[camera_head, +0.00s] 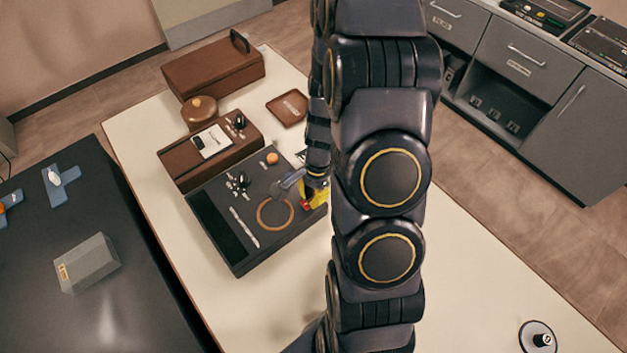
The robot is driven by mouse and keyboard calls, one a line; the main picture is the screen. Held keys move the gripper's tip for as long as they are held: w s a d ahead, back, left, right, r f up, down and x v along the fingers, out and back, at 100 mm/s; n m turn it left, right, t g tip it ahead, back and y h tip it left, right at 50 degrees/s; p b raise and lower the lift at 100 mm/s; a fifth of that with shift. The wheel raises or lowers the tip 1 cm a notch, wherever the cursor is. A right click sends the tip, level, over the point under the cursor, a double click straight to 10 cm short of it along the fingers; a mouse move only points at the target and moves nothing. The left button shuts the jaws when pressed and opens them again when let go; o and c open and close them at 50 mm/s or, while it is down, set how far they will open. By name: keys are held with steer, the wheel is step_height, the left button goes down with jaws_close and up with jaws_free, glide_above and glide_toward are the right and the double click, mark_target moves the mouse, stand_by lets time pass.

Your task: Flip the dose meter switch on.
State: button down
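My arm comes down the middle of the view, and my gripper (300,182) is at its far end, small and partly hidden behind the arm. It is over the right side of a dark tray (226,228), close to a small yellow and red item (314,194). I cannot tell whether it touches that item or whether its fingers are open. No dose meter is clearly marked. A brown box with a white panel (212,142) and small black parts on top stands just behind the tray; it could be the meter, as could the yellow item. No switch position is readable.
The tray holds a tan ring (275,214), a pen-like rod (244,228) and an orange knob (272,158). A round brown container (199,112), a large brown case (213,68) and a small brown dish (288,108) stand behind. The white table (480,290) is mostly clear at right.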

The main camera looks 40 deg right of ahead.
steer(key=shift+a+f, duration=0.1)
steer(key=shift+f, duration=0.45)
steer(key=shift+a+f, duration=0.3)
steer(key=shift+f, duration=0.25)
steer(key=shift+d+r, duration=0.15)
steer(key=shift+d, duration=0.75)
step_height(320, 180, up, 14)
steer(key=d, duration=0.2)
steer(key=shift+a, duration=0.15)
stand_by(0.4)
